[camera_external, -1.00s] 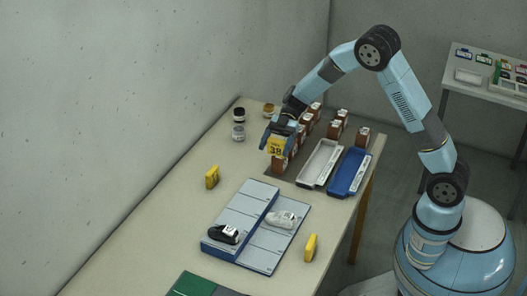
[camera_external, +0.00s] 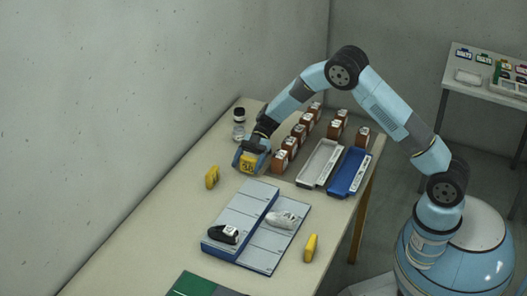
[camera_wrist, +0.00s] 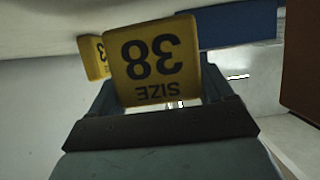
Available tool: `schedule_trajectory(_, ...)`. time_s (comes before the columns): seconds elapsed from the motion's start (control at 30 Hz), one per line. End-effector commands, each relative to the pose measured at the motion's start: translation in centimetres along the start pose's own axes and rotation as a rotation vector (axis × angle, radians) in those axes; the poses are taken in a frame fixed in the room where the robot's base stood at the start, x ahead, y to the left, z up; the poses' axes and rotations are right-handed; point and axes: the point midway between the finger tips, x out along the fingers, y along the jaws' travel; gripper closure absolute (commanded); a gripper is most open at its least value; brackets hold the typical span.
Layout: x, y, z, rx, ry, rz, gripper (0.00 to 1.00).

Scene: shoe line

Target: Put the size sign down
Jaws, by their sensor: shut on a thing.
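The yellow size sign (camera_external: 249,163) reads "SIZE 38" and is held in my gripper (camera_external: 250,160), low over the table at the back edge of the grey panel board. In the wrist view the sign (camera_wrist: 155,60) appears upside down between the fingers of my gripper (camera_wrist: 165,100). I cannot tell whether its lower edge touches the table. A second yellow sign (camera_external: 212,177) stands to the left on the table; it also shows behind the held sign in the wrist view (camera_wrist: 93,58). A third yellow sign (camera_external: 311,248) stands right of the board.
The grey board with a blue divider (camera_external: 236,212) holds a black shoe (camera_external: 223,234) and a white shoe (camera_external: 284,220). Brown boxes (camera_external: 279,161), a white tray (camera_external: 318,164) and a blue tray (camera_external: 349,172) stand to the right.

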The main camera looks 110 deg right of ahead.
Motion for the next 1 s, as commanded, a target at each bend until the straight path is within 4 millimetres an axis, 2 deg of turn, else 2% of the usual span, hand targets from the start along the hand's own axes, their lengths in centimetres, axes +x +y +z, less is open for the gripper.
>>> schedule_trajectory(0.13, 0.6, 0.0, 1.5, 0.0, 0.0, 0.0, 0.52)
schedule_trajectory(0.47, 0.7, 0.0, 1.7, 0.0, 0.0, 0.0, 0.52)
schedule_trajectory(0.5, 0.7, 0.0, 1.7, -0.001, 0.0, 0.0, 0.17)
schedule_trajectory(0.57, 0.7, 0.0, 1.6, -0.001, 0.0, 0.0, 0.11)
schedule_trajectory(0.87, 0.6, 0.0, 1.5, -0.001, 0.0, 0.0, 0.09)
schedule_trajectory(1.0, -0.4, 0.0, 1.4, -0.001, 0.0, 0.001, 0.09)
